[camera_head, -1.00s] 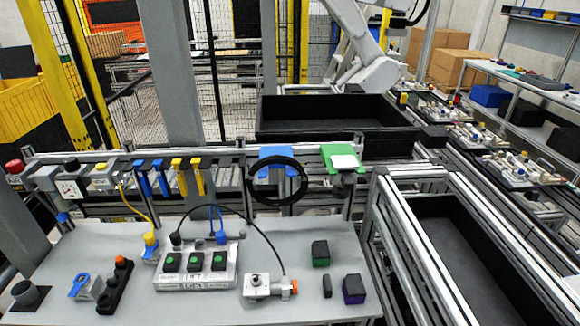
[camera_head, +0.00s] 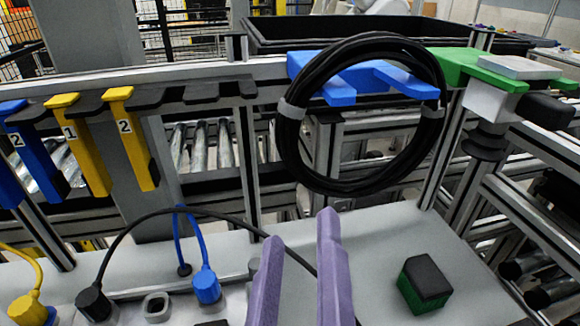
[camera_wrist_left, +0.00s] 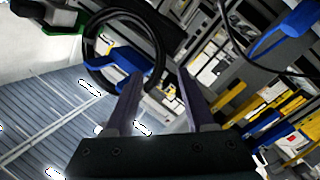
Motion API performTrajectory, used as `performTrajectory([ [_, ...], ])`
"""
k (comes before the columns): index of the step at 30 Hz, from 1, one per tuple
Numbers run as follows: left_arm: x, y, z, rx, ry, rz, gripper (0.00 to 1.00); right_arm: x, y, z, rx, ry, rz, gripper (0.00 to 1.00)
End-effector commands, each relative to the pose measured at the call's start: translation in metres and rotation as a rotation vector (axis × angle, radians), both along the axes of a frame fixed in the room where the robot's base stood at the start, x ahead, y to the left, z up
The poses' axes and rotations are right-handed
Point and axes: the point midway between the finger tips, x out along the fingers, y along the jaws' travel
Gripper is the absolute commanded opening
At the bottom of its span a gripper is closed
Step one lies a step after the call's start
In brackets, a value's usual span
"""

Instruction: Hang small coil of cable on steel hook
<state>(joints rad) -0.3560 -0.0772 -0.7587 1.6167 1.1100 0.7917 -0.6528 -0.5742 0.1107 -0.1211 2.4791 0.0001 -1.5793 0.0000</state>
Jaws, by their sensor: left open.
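A coil of black cable (camera_head: 291,150), bound with grey ties, hangs upright on a blue forked holder (camera_head: 340,92) fixed to the metal rail. It also shows in the left wrist view (camera_wrist_left: 90,48), ahead of my fingers, with the blue holder (camera_wrist_left: 118,68) inside its ring. My left gripper (camera_head: 300,228) has two purple fingers, open and empty. In the head view it is below and left of the coil, apart from it; in the wrist view (camera_wrist_left: 160,84) the fingers point towards the coil's lower part. I cannot make out a steel hook for certain. My right gripper is not in view.
A green holder (camera_head: 460,62) with a grey block is right of the coil. Yellow clips (camera_head: 135,140) and dark brackets (camera_head: 205,92) line the rail to the left. Below are a green-and-black block (camera_head: 425,284), a blue plug (camera_head: 206,287) and a looping black cable (camera_head: 225,213).

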Motion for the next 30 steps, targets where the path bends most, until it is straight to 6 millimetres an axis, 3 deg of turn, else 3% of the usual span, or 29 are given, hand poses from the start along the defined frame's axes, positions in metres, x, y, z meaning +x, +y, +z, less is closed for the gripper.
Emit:
performTrajectory([
  [5,0.01,0.001,0.0,0.001,-0.001,0.008,0.55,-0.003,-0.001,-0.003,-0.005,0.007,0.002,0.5],
  [21,0.075,0.003,0.001,0.0,-0.002,0.007,0.55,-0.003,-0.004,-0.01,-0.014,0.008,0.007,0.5],
  [30,0.089,0.003,0.0,0.0,0.0,0.006,0.55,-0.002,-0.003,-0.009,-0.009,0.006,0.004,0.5],
])
